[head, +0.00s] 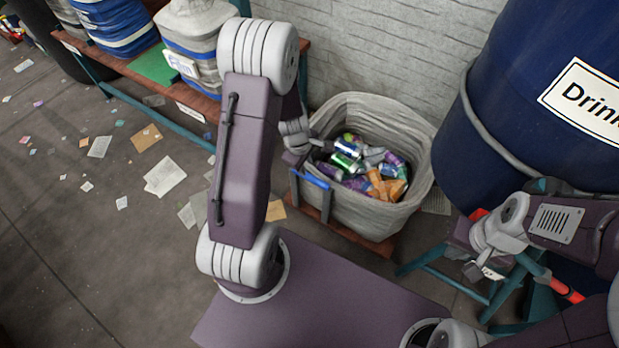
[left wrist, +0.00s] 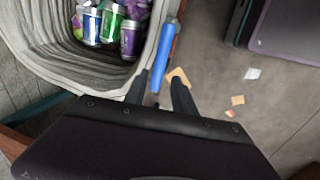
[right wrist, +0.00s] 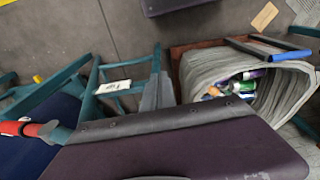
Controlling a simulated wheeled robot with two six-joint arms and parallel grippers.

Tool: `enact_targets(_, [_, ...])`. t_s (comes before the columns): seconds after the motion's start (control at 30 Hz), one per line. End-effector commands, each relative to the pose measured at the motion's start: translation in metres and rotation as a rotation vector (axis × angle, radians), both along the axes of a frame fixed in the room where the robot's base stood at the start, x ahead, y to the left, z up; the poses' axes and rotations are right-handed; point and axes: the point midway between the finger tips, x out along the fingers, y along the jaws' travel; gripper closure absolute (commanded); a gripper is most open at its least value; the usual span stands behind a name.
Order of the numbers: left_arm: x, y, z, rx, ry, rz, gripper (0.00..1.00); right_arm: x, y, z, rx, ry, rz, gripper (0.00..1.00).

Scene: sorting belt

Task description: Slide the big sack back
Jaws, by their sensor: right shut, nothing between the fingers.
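The big sack (head: 350,105) is a pale grey, open-topped bag full of crushed cans (head: 375,170). It stands against the white brick wall on a low brown wooden base with a blue-gripped bar (head: 316,181) at its front left. My left gripper (head: 297,160) is beside the sack's front-left rim, near the bar. In the left wrist view, its fingers are parted and empty, with the blue bar (left wrist: 168,50) just past their tips and the sack (left wrist: 80,70) to the left. My right gripper (right wrist: 160,75) is shut and empty, left of the sack (right wrist: 200,70) in the right wrist view.
A large blue drum (head: 535,110) labelled "Drink" stands on a teal frame (head: 430,260) right of the sack. A wooden bench (head: 190,95) with filled sacks stands at the back left. Paper scraps (head: 165,175) litter the open floor on the left.

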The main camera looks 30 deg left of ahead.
Motion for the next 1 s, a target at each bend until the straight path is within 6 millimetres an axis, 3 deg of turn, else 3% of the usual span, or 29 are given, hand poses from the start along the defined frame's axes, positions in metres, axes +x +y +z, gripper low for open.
enact_targets(0.4, [0.014, -0.002, -0.08, -0.001, 0.001, -0.002, 0.68, 0.0, 0.0, -0.064, 0.0, 0.001, 0.0, 1.0])
enact_targets(0.5, [0.017, -0.002, -0.088, 0.0, 0.0, -0.002, 0.68, 0.0, 0.0, -0.07, 0.0, 0.001, 0.0, 1.0])
enact_targets(0.73, [0.017, -0.002, -0.086, 0.0, 0.0, -0.002, 0.68, 0.0, 0.0, -0.067, 0.0, 0.001, 0.0, 1.0])
enact_targets(0.87, [0.017, -0.002, -0.086, 0.0, 0.0, -0.002, 1.0, 0.0, 0.0, -0.067, 0.0, 0.001, 0.0, 1.0])
enact_targets(1.0, [0.017, -0.002, -0.086, 0.0, 0.0, -0.002, 1.0, 0.0, 0.0, -0.067, 0.0, 0.001, 0.0, 1.0])
